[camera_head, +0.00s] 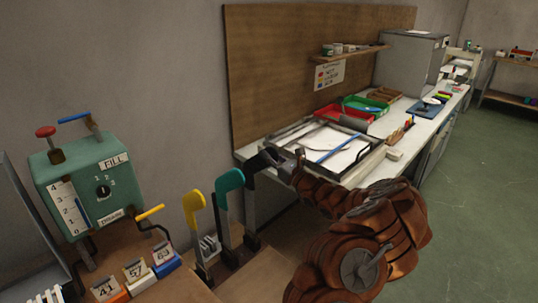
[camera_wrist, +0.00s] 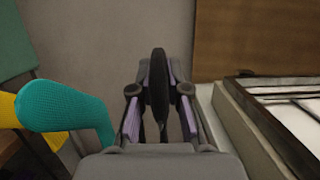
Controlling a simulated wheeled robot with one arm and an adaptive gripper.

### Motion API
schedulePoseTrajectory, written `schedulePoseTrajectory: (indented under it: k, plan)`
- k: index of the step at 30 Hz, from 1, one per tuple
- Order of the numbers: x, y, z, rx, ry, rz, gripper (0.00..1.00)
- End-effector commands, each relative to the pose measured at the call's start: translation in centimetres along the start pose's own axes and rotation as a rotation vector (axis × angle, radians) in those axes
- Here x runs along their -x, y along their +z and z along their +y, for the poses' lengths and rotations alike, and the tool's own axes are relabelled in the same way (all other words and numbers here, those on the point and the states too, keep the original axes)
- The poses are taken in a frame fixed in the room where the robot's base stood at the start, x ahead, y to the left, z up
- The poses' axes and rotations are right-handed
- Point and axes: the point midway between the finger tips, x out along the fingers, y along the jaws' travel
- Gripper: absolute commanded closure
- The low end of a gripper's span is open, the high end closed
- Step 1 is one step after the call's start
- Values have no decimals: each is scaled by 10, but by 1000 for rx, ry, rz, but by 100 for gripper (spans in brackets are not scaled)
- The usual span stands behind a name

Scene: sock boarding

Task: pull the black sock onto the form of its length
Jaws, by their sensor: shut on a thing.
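My gripper (camera_head: 277,158) is shut on the black sock, to the right of the teal form. In the wrist view the black sock (camera_wrist: 158,85) stands as a narrow dark upright shape between my two fingers. A dark upright post (camera_head: 250,205) stands below my gripper in the head view. I cannot tell how far the sock covers a form. A teal knit sock (camera_head: 228,182) sits on the form next to it; it also shows at the left of the wrist view (camera_wrist: 65,108). A yellow sock (camera_head: 193,205) is on the form further left.
A green machine (camera_head: 92,185) with levers and a scale stands at the left. A workbench (camera_head: 395,145) with trays stands right of the forms, close beside my gripper. Green floor is open at right.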

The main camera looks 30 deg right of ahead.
Motion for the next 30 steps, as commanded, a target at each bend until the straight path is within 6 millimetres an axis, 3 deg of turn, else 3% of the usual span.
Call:
schedulePoseTrajectory:
  k: [17, 18, 24, 30]
  plan:
    - [3, -12, 0, 0, 0, 0, 100]
    - [3, -11, 0, 0, 0, -1, 81]
    - [3, -11, 0, 0, 0, 0, 60]
    - [3, -11, 0, 0, 0, 0, 55]
